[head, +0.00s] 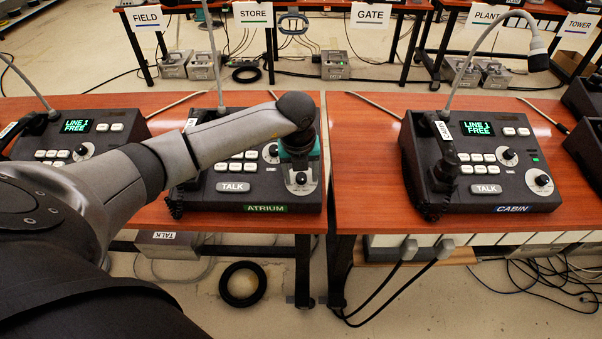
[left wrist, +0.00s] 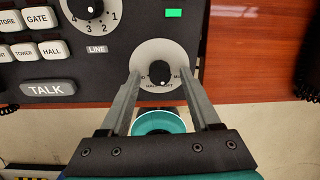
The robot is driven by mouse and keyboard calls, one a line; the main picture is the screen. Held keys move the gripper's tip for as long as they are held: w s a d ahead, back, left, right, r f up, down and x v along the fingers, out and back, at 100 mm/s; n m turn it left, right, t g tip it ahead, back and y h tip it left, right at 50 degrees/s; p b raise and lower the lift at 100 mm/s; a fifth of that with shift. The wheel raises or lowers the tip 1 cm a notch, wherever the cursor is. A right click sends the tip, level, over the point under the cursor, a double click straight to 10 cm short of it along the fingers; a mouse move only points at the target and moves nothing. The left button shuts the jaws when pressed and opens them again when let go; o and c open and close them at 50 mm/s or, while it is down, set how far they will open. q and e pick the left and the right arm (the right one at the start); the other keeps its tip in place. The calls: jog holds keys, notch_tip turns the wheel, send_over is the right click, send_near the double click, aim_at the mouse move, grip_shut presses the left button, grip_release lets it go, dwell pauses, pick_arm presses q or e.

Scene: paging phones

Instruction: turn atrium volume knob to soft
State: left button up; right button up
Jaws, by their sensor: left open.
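The atrium phone (head: 225,195) is a dark console with a green ATRIUM label on its front edge. Its volume knob (left wrist: 159,74) is small and black on a round pale plate, with a white mark near its lower edge in the left wrist view. Lettering around it is partly hidden and blurred; I cannot tell exactly which word the mark meets. The knob also shows in the head view (head: 300,178). My left gripper (left wrist: 160,76) is open, with one finger on each side of the knob and gaps visible. My right gripper is not in view.
The line selector knob (left wrist: 86,6) is up and left of the volume knob, and the TALK button (left wrist: 47,89) is at left. The cabin phone (head: 480,165) stands on the table to the right. My left arm covers part of the atrium phone.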

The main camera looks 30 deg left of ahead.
pick_arm(q)
notch_tip(320, 180, up, 15)
jog(key=s+d+p, duration=0.1)
jog(key=s+p, duration=0.1)
jog(key=s, duration=0.1)
jog(key=shift+w, duration=0.1)
dwell(0.4)
